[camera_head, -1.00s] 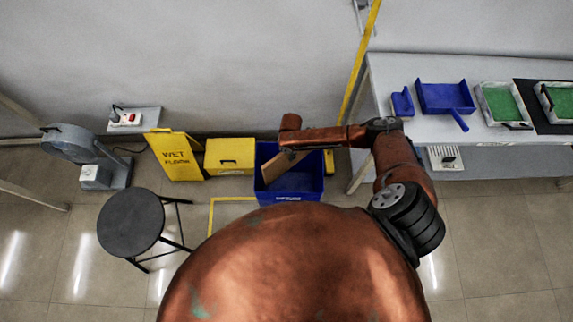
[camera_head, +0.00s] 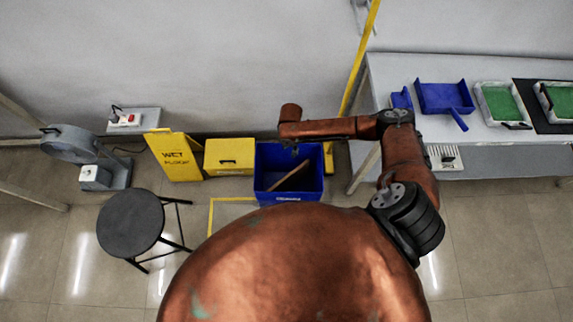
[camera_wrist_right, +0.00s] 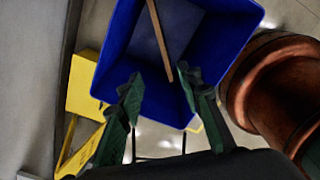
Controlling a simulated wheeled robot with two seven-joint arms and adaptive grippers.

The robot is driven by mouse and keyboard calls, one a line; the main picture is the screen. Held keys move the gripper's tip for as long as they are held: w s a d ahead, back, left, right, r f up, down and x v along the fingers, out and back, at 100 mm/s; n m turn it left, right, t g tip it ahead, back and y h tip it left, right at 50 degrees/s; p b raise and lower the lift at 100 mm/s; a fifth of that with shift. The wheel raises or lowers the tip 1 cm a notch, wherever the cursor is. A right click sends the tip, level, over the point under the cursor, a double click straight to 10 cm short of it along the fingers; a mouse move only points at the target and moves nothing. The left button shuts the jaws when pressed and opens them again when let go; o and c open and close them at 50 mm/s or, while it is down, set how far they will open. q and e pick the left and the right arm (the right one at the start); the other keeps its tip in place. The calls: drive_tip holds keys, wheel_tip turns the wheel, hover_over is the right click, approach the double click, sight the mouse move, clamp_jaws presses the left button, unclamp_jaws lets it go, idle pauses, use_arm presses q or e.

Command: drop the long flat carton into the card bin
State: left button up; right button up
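The long flat carton (camera_head: 292,177) is brown and lies tilted inside the blue card bin (camera_head: 290,198) in the head view. In the right wrist view the carton (camera_wrist_right: 159,38) shows as a narrow strip seen edge-on, inside the bin (camera_wrist_right: 222,45). My right gripper (camera_wrist_right: 160,88) is open, its two dark green fingers well apart and nothing held between them. It is above the bin, and in the head view it shows only as a small dark part (camera_head: 294,150) below the arm's end. My left gripper is not in view.
A yellow box (camera_head: 229,157) and a yellow wet floor sign (camera_head: 174,157) stand left of the bin. A black round stool (camera_head: 131,223) is nearer. A bench (camera_head: 385,75) at the right carries a blue dustpan (camera_head: 440,97) and green-filled trays (camera_head: 501,104).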

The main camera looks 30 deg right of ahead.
wheel_tip(320, 180, up, 6)
idle(0.6)
